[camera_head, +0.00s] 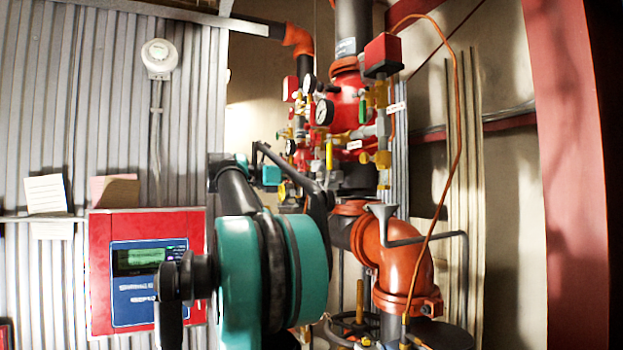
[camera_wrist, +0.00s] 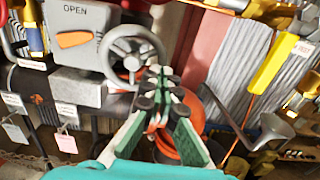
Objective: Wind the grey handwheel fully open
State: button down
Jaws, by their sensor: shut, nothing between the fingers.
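The grey handwheel (camera_wrist: 131,47) shows in the wrist view, upper left of centre, with a round rim, spokes and a hub. It sits beside a grey housing (camera_wrist: 80,38) marked OPEN with an orange pointer. My gripper (camera_wrist: 160,74) is shut and empty. Its fingertips lie at the lower right edge of the rim in the picture; I cannot tell whether they touch it. In the head view my arm covers the middle, and I cannot make out the handwheel there.
Red and orange pipework (camera_head: 405,260) with gauges and small valves stands behind my arm. A grey funnel (camera_head: 383,222) sticks out close by and also shows in the wrist view (camera_wrist: 272,131). A yellow lever (camera_wrist: 272,65) is at right. A red control panel (camera_head: 145,272) hangs at left.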

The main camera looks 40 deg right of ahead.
jog(key=shift+x, duration=0.8)
jog(key=shift+f, duration=0.15)
dwell(0.4)
